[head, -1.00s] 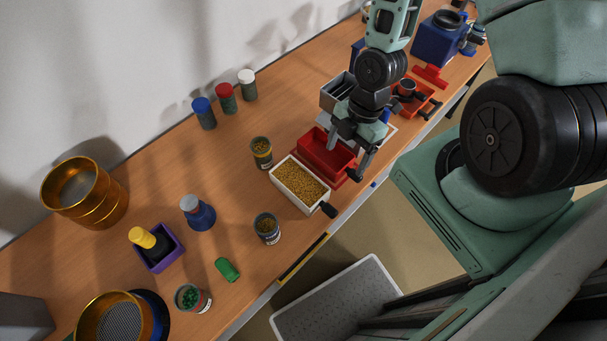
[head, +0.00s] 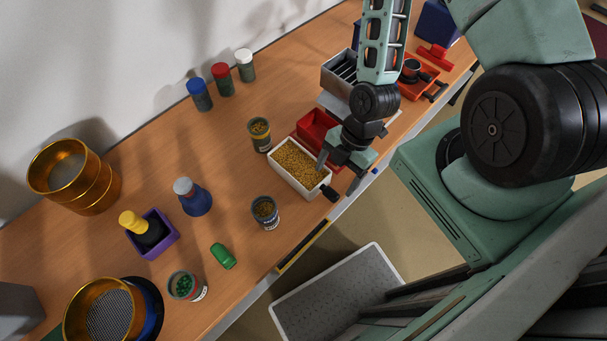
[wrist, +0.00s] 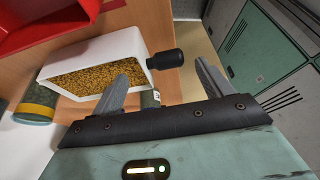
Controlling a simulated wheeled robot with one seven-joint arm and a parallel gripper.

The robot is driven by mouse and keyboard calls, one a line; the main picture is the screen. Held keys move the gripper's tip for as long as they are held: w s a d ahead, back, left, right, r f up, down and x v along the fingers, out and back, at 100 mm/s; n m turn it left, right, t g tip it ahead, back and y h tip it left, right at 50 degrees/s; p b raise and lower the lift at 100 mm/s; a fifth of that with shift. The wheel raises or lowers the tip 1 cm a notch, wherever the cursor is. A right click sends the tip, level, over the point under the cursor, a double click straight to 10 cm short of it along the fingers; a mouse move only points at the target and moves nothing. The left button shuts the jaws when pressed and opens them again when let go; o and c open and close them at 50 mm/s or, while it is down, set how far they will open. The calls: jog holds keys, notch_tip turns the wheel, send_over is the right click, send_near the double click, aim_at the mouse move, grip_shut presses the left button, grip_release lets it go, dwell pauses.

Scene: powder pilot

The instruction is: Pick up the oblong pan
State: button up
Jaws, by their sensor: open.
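The oblong pan (head: 287,178) is a white rectangular pan filled with yellow grains, with a short black handle (head: 331,193) at its near right end. It sits near the front edge of the bench. My gripper (head: 339,174) is open and empty, above the handle end of the pan. In the wrist view the pan (wrist: 128,43) is at upper left. Its black handle (wrist: 166,60) lies between the directions of my two open fingers (wrist: 163,80), ahead of their tips and apparently not gripped. The left finger overlaps part of the pan wall.
A red tray (head: 312,125) stands right beside the pan, with a grey slotted box (head: 340,75) beyond. Jars with grains (head: 260,135) and (head: 265,212) stand close on the left. A green object (head: 222,256) lies farther left. A grey bin (head: 335,295) is below the bench.

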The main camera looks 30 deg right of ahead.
aim_at(330, 189)
jog(key=shift+s+a+p+x, duration=0.15)
jog(key=shift+p+x, duration=0.45)
jog(key=shift+x, duration=0.5)
jog(key=shift+s+a+p+x, duration=0.15)
jog(key=shift+p+x, duration=0.4)
jog(key=shift+x, duration=0.6)
jog(key=shift+a+f, duration=0.1)
jog(key=shift+f, duration=0.45)
grip_shut()
